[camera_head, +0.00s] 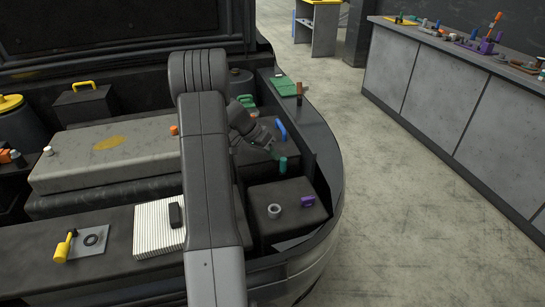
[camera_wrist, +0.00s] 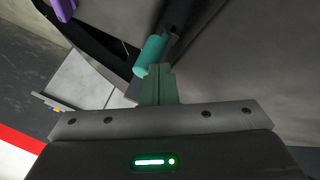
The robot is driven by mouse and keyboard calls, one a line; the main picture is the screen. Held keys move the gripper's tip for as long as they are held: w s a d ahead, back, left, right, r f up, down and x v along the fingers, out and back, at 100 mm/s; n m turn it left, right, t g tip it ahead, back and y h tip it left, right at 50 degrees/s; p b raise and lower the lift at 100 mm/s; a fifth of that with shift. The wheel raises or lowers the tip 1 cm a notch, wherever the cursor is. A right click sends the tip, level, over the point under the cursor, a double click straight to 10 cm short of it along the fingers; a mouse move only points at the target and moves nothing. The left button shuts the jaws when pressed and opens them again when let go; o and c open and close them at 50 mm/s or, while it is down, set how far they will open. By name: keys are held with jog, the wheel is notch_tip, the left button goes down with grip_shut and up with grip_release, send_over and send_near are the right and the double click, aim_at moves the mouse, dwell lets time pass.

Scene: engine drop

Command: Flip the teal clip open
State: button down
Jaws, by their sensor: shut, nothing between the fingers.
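The teal clip (camera_head: 283,165) shows in the head view as a small upright teal piece at the right of the engine bay, behind the dark box. In the wrist view the teal clip (camera_wrist: 151,55) is a teal cylinder joined to a dark part. My gripper (camera_wrist: 160,70) is shut and empty. Its fingertips lie right by the near end of the clip in that view; I cannot tell whether they touch. In the head view my gripper (camera_head: 270,147) is just up and left of the clip, and its fingertips are hard to make out.
A blue handle (camera_head: 281,130) stands close behind the clip. A dark box (camera_head: 288,222) with a grey ring (camera_head: 274,210) and a purple clip (camera_head: 308,201) is in front. The bay's curved rim (camera_head: 325,150) runs along the right. A grey engine cover (camera_head: 100,155) lies left.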

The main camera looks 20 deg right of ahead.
jog(key=shift+s+f+b, duration=0.1)
jog(key=shift+s+b, duration=0.15)
jog(key=shift+b, duration=0.7)
jog(key=s+t+b, duration=0.1)
jog(key=t+b, duration=0.1)
jog(key=b, duration=0.5)
jog(key=s+f+m+t+b, duration=0.1)
jog(key=s+t+b, duration=0.1)
jog(key=b, duration=0.6)
jog(key=s+m+t+b, duration=0.1)
jog(key=s+t+b, duration=0.1)
jog(key=b, duration=0.5)
jog(key=shift+a+f+h+b, duration=0.2)
jog(key=shift+h+b, duration=0.1)
jog(key=shift+b, duration=0.1)
jog(key=s+b, duration=0.1)
jog(key=b, duration=0.1)
jog(key=s+b, duration=0.1)
jog(key=b, duration=0.1)
jog(key=shift+f, duration=0.35)
jog(key=shift+b, duration=0.4)
jog(key=shift+w, duration=0.15)
